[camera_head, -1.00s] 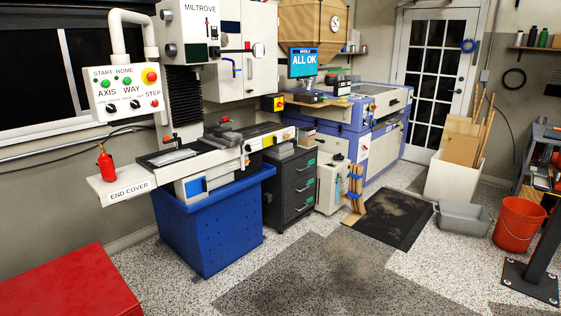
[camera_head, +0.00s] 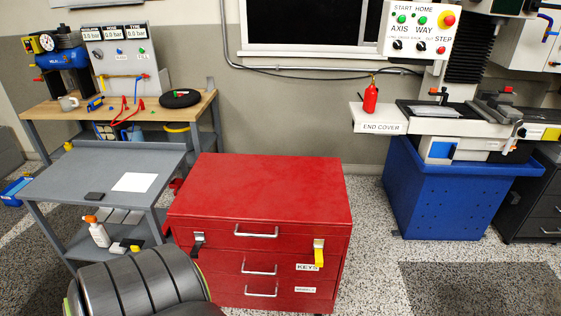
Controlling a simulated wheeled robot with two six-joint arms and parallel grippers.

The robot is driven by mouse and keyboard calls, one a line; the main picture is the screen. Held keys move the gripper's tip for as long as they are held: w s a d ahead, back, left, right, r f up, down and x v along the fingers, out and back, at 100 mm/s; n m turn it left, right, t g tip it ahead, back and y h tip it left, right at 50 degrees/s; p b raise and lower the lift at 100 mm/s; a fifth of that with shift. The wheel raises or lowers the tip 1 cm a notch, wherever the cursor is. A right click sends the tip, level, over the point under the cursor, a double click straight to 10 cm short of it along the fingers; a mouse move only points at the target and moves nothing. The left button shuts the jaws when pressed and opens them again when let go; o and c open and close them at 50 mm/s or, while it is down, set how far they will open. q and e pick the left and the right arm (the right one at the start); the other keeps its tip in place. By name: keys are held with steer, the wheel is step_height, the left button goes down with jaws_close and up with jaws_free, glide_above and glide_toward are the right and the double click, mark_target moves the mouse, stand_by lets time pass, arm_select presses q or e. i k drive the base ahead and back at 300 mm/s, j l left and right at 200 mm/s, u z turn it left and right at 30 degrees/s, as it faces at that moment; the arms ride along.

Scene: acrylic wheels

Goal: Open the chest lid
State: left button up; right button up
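The red chest (camera_head: 262,190) stands on the floor in the middle of the head view. Its flat top lid is down. The front has several drawers with metal handles, and the upper handle (camera_head: 256,231) is just below the lid edge. A dark latch (camera_head: 197,242) sits at the front left. A metal latch with a yellow piece (camera_head: 319,253) sits at the front right, beside a KEYS label (camera_head: 307,267). The lower left of the chest is partly hidden. Neither of my grippers is in view.
A grey cart (camera_head: 100,172) with a white sheet and a spray bottle (camera_head: 97,231) stands left of the chest. A wooden-topped workbench (camera_head: 150,112) is behind it. A blue machine base (camera_head: 450,200) stands to the right, with clear speckled floor between.

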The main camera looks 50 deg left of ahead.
mark_target(275, 194)
steer(key=u, duration=1.9)
